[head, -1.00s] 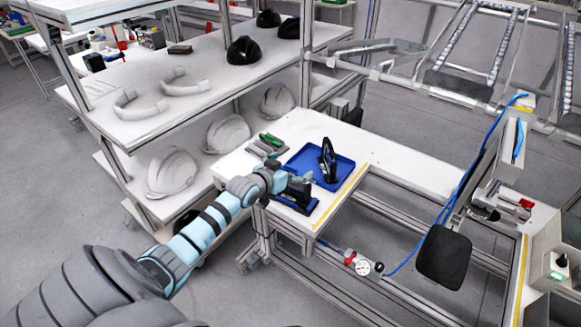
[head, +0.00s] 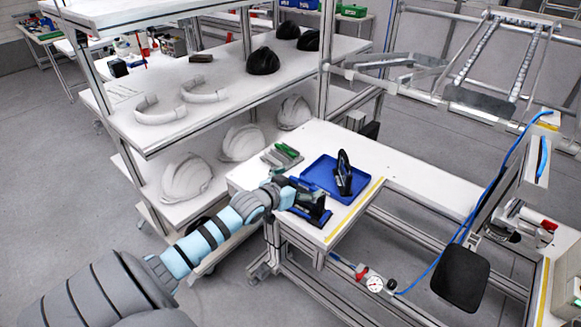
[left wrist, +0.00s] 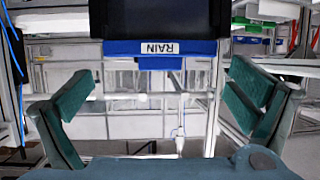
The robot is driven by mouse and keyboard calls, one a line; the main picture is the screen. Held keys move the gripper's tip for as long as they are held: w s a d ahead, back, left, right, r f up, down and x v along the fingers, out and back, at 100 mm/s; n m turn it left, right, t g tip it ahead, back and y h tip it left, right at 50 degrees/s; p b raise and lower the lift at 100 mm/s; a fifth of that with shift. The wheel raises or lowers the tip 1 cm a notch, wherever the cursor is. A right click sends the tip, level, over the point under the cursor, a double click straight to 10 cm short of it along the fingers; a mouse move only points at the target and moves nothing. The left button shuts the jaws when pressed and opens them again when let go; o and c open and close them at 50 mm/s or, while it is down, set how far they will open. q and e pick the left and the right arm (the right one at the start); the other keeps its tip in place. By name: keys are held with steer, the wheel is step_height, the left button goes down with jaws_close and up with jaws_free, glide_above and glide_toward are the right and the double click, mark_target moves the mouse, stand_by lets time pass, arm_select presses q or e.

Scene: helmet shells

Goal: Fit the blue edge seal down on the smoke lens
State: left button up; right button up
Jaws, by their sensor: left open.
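My left gripper (head: 292,193) is at the near left edge of the white table, beside a dark stand with blue parts (head: 318,215). In the left wrist view its teal fingers (left wrist: 160,108) are spread wide and hold nothing. A black upright piece, perhaps the smoke lens (head: 344,173), stands in the blue tray (head: 320,179). My right gripper is not in view.
Green and grey items (head: 283,156) lie at the table's back left. A shelf rack (head: 205,110) with white and black helmet shells stands behind to the left. A black pad (head: 460,278) and a gauge (head: 375,284) are at the right. The table right of the tray is clear.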

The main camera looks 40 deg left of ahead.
arm_select(q)
steer(key=v, duration=0.8)
steer(key=shift+s+r, duration=0.15)
steer(key=shift+s, duration=0.1)
